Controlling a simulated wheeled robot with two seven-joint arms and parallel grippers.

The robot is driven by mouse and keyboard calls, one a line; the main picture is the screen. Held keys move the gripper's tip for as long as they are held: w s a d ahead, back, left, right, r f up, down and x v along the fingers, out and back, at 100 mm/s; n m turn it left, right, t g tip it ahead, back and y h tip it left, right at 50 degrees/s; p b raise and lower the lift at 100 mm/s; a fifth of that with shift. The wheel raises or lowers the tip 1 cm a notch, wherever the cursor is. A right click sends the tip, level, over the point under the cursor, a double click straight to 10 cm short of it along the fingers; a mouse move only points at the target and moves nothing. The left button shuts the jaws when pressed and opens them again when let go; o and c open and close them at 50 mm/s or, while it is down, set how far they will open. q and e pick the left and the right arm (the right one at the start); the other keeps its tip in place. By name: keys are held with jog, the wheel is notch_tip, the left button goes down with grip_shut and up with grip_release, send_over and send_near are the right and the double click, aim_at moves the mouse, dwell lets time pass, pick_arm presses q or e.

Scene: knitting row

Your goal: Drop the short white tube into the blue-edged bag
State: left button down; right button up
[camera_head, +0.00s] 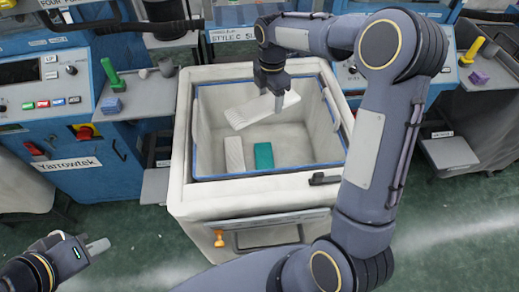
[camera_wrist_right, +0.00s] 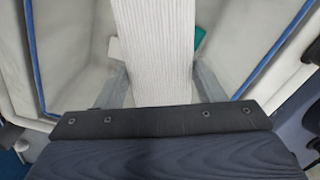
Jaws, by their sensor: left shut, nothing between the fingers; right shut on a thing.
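My right gripper (camera_head: 279,103) is over the opening of the blue-edged bag (camera_head: 188,120), pointing down. It is shut on a white ribbed tube (camera_head: 250,112), which sits tilted in the head view. In the right wrist view the tube (camera_wrist_right: 155,45) runs between the two fingers of the gripper (camera_wrist_right: 162,85), with the bag's pale inside and blue edge (camera_wrist_right: 32,60) around it. My left gripper (camera_head: 98,247) is shut and empty at the lower left, away from the bag.
Inside the bag lie a white piece (camera_head: 234,154) and a teal piece (camera_head: 264,156). Blue knitting machines (camera_head: 75,165) stand on both sides, with green and yellow spools on top. The green floor (camera_head: 130,230) is clear in front.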

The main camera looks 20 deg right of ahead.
jog(key=shift+f+b, duration=0.35)
jog(key=shift+f, duration=0.45)
jog(key=o, duration=1)
jog(key=shift+o, duration=0.2)
jog(key=shift+r, duration=0.1)
notch_tip(320, 180, up, 8)
jog(key=shift+f, duration=0.25)
jog(key=shift+s+r, duration=0.1)
